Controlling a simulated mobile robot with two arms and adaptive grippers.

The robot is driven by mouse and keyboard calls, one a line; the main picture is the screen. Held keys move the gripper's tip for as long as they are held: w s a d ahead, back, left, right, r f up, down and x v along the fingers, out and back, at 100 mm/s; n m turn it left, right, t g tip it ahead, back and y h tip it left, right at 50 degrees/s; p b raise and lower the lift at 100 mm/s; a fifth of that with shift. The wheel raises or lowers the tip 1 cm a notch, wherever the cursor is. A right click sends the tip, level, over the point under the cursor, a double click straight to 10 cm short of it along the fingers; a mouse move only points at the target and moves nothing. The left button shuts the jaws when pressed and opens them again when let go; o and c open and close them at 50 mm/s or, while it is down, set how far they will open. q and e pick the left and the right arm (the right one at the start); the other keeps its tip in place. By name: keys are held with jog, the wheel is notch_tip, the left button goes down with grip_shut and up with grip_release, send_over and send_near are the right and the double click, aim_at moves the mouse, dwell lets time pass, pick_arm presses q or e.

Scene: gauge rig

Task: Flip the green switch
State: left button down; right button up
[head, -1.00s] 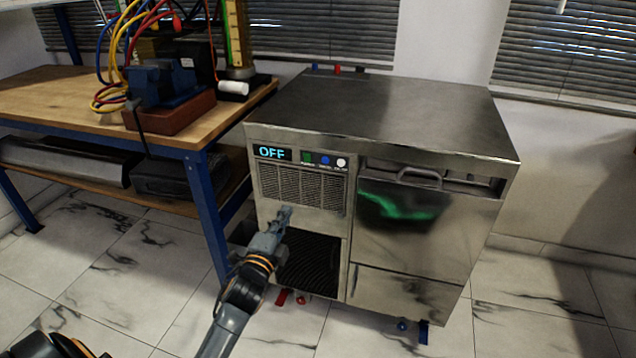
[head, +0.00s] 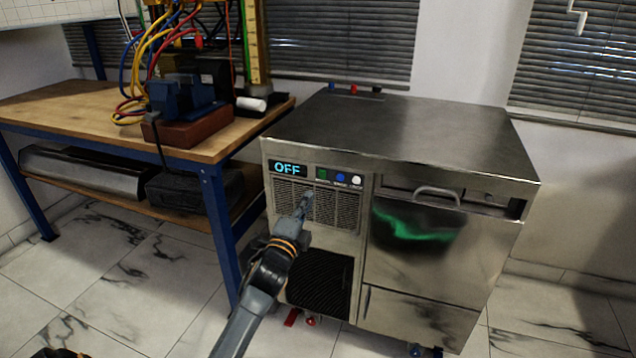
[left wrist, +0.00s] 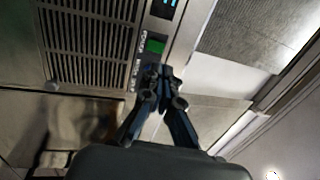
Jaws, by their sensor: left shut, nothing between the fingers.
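The green switch (head: 322,174) is a small square on the control strip of a steel machine (head: 420,120), just right of a display (head: 288,169) reading OFF. The switch also shows in the left wrist view (left wrist: 155,46), just beyond my fingertips. My left gripper (head: 306,197) is shut and empty, in front of the vent grille, a little below and left of the switch in the head view. I cannot tell the exact gap to the panel. In the left wrist view the shut fingers (left wrist: 159,74) cover the strip below the switch. My right gripper is not in view.
A blue switch (head: 340,177) and a white switch (head: 356,181) sit right of the green one. A door handle (head: 437,192) sticks out at the right. A wooden workbench (head: 60,95) with cables and a vise (head: 185,98) stands left of the machine.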

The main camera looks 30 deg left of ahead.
aim_at(322, 172)
pick_arm(q)
jog(key=b+x, duration=0.1)
jog(key=x, duration=0.6)
jog(key=shift+w+a, duration=0.1)
jog(key=shift+w, duration=0.4)
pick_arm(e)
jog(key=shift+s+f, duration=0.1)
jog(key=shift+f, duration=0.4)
pick_arm(q)
jog(key=shift+r, duration=0.2)
